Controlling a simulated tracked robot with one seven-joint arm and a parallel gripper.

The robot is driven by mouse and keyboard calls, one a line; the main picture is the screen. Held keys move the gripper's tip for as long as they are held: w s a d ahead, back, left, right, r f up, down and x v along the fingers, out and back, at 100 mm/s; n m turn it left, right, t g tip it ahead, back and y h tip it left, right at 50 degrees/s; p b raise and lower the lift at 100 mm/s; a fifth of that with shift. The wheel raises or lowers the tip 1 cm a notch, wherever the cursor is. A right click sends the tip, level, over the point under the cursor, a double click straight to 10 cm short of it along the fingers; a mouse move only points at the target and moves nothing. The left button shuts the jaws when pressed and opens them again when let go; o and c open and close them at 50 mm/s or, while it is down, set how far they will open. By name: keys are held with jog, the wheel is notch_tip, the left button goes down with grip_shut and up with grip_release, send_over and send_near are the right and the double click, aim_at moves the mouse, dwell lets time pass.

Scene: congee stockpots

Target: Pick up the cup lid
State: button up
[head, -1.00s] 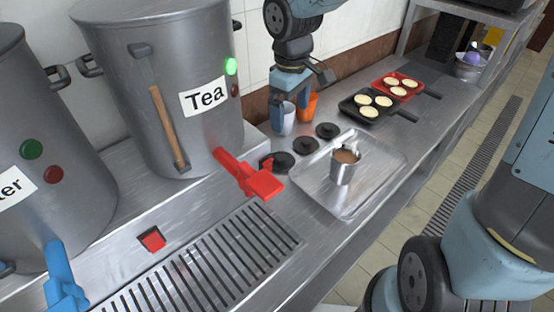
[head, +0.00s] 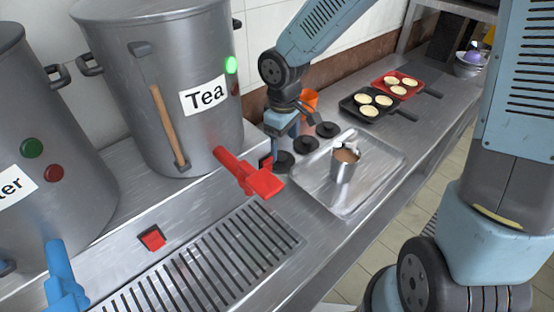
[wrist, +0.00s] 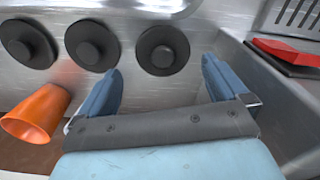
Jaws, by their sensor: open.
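Three round black cup lids with raised knobs lie in a row on the steel counter. The near lid (head: 283,162) is just below my gripper (head: 282,132) in the head view. The middle lid (head: 305,146) and far lid (head: 327,130) lie beyond it. In the wrist view my gripper (wrist: 161,82) is open and empty, and the near lid (wrist: 163,50) shows just ahead of the gap between the fingers. It does not appear held. A metal cup (head: 343,170) of brown drink stands on the tray.
The steel tray (head: 375,180) lies right of the lids. An orange cup (head: 309,98) stands behind my gripper and shows at left in the wrist view (wrist: 35,114). The red tap (head: 250,178) of the Tea pot (head: 150,60) juts out close on the left.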

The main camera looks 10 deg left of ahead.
aim_at(281, 156)
jog(key=shift+a+f, duration=0.15)
jog(key=shift+f, duration=2.2)
jog(key=c, duration=0.9)
